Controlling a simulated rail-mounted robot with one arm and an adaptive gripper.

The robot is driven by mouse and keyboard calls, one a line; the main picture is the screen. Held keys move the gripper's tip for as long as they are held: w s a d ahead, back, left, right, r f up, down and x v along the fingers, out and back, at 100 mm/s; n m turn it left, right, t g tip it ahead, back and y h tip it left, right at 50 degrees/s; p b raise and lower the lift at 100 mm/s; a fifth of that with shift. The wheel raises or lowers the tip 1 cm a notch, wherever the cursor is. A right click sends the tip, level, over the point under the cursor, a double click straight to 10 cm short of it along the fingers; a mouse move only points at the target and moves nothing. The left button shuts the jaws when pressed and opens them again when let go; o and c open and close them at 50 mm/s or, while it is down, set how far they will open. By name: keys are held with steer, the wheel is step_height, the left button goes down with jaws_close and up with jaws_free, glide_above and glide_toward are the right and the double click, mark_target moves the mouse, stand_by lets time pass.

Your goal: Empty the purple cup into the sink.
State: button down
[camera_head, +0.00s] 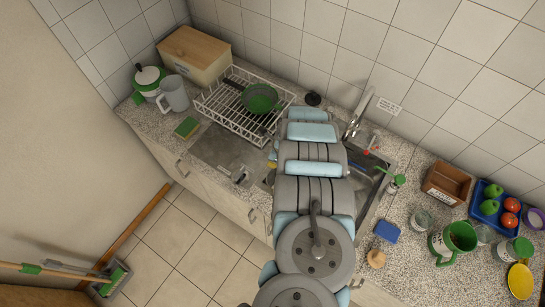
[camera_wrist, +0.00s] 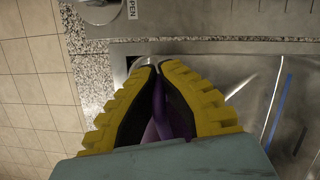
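My gripper (camera_wrist: 156,66) has yellow-and-black fingers. In the wrist view they are drawn together around a purple thing (camera_wrist: 158,125), which appears to be part of the purple cup; its body and contents are hidden. The fingers are over the front left corner of the metal sink (camera_wrist: 215,62). In the head view the sink (camera_head: 366,192) is largely covered by my arm, and only a bit of yellow finger (camera_head: 271,165) shows at the arm's left side.
A dish rack (camera_head: 222,108) with a green pan (camera_head: 260,98) stands left of my arm. A faucet (camera_head: 356,115) rises behind the sink. On the right counter are a blue sponge (camera_head: 387,231), a green mug (camera_head: 452,243), glasses and a fruit tray (camera_head: 481,203).

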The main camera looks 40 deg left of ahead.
steer(key=shift+d+r+y+p, duration=0.25)
steer(key=shift+r+y+p, duration=0.25)
steer(key=shift+p, duration=0.6)
steer(key=shift+w+d+r+g+y+p, duration=0.15)
steer(key=shift+d+r+g+y+p, duration=0.15)
steer(key=shift+p, duration=0.3)
steer(key=shift+w+d+r+g+y+p, duration=0.1)
steer(key=shift+r+g+y+p, duration=0.1)
steer(key=shift+r+y+p, duration=0.3)
steer(key=shift+w+d+r+y, duration=0.2)
steer(key=shift+d+r+y, duration=0.05)
steer(key=shift+d+y, duration=0.15)
steer(key=shift+w+d+r+g+y+b, duration=0.25)
steer(key=shift+d+r+g+y+b, duration=0.25)
steer(key=shift+y, duration=0.3)
steer(key=d+y+b, duration=0.1)
steer(key=b, duration=0.1)
steer(key=shift+w+g+b, duration=0.2)
steer(key=shift+g+b, duration=0.1)
steer(key=shift+b, duration=0.05)
steer(key=shift+s+d+r+y, duration=0.1)
steer(key=shift+r+y, duration=0.2)
steer(key=shift+r, duration=0.05)
steer(key=shift+w+d+r+b, duration=0.1)
steer(key=shift+w+d+b, duration=0.1)
steer(key=shift+w+b, duration=0.1)
steer(key=shift+d+r+y+b, duration=0.1)
steer(key=shift+y+b, duration=0.2)
steer(key=shift+b, duration=0.05)
